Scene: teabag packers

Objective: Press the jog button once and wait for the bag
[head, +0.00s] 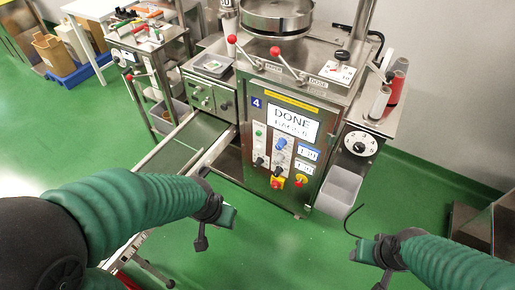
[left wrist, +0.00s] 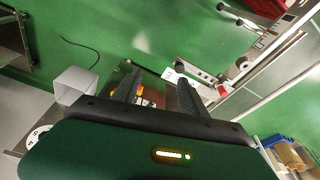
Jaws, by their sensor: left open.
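The teabag machine (head: 262,110) stands in the middle of the head view. Its display (head: 291,124) reads "DONE" with a bags line under it. I cannot read which one is the jog button. My left gripper (head: 216,228) is open and empty, in front of and apart from the panel. Its spread fingers also show in the left wrist view (left wrist: 160,88). My right gripper (head: 366,258) is low at the right, away from the machine; its jaw opening is unclear. I make out no bag.
A conveyor belt (head: 185,145) runs from the machine toward the lower left. A grey bin (head: 338,190) is at the machine's right side. Red-knobbed levers (head: 275,51) stick out above the panel. Another station (head: 150,50) stands at the back left. The green floor before the panel is clear.

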